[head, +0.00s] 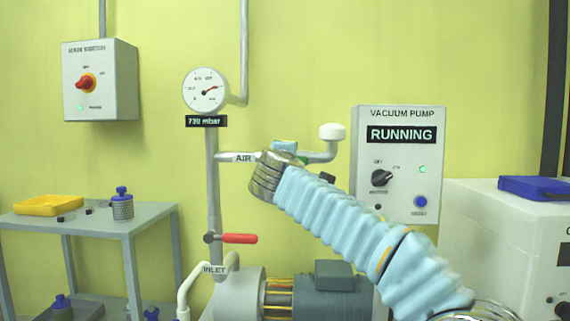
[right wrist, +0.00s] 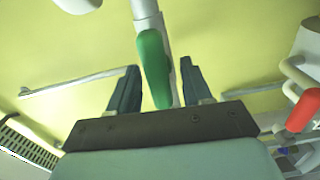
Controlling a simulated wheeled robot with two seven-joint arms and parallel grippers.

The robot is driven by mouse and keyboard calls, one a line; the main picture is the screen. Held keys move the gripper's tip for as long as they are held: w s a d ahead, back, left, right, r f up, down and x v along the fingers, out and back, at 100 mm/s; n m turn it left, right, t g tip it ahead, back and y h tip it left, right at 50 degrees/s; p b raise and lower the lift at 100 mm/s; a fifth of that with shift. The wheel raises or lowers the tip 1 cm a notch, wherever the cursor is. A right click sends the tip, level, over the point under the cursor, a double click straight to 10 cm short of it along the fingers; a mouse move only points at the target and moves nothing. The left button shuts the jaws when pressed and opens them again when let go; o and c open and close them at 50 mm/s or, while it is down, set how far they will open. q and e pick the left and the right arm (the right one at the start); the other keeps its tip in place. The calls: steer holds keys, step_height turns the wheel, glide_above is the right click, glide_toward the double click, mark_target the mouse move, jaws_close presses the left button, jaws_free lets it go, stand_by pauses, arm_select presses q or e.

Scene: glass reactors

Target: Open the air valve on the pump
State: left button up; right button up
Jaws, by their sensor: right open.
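The air valve's green handle (right wrist: 153,70) shows in the right wrist view, lying between the two fingers of my right gripper (right wrist: 160,66). The fingers stand apart on either side of it, with gaps visible, and are not closed on it. In the head view my right arm reaches up from the lower right to the pipe labelled AIR (head: 227,158). My right wrist and gripper body (head: 285,147) cover the valve there, and the fingertips are hidden. The vacuum pump (head: 335,297) stands below. My left gripper is not in view.
A red-handled valve (head: 240,238) sits lower on the riser above INLET. The gauge (head: 206,90) is above a display (head: 206,121) reading about 730 mbar. The pump control box (head: 398,210) says RUNNING. A side table (head: 150,216) with a yellow tray (head: 48,206) stands left.

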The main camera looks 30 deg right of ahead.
steer(key=b+v, duration=0.2)
steer(key=v, duration=1.1)
steer(key=shift+s+a, duration=0.2)
